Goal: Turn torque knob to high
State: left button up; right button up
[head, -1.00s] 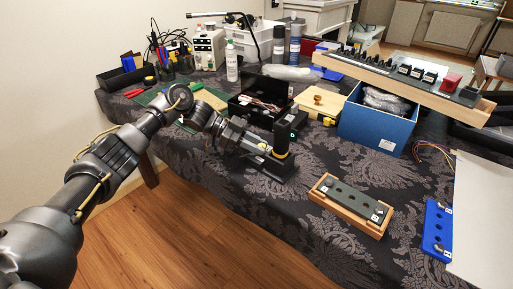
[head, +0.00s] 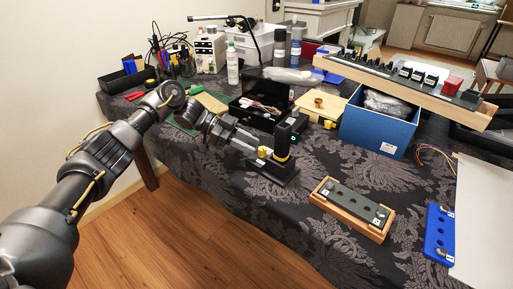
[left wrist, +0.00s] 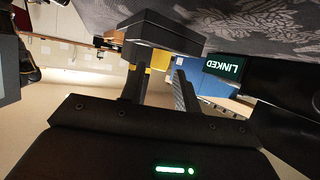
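I cannot single out a torque knob with certainty. A black stand (head: 272,175) on the patterned cloth has an upright part with a yellow band (head: 283,157) and a small yellow piece at its left. My left gripper (head: 256,149) is close to the left side of this upright part; contact cannot be told. In the left wrist view my left gripper's two fingers (left wrist: 160,80) stand apart with a gap between them. Beyond them is a black block (left wrist: 165,32). A dark screen reading "LINKED" (left wrist: 222,66) shows upside down at right. My right gripper is not in view.
A wooden box with a dark holed panel (head: 350,200) lies right of the stand, and a blue holed plate (head: 438,232) farther right. Behind are an open black case (head: 248,112), a blue bin (head: 375,130) and a long wooden rack (head: 400,88). Cloth in front of the stand is clear.

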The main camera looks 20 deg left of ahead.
pick_arm(q)
jog(key=v, duration=0.6)
jog(key=shift+a, duration=0.15)
jog(key=shift+a+r, duration=0.25)
jog(key=shift+a, duration=0.35)
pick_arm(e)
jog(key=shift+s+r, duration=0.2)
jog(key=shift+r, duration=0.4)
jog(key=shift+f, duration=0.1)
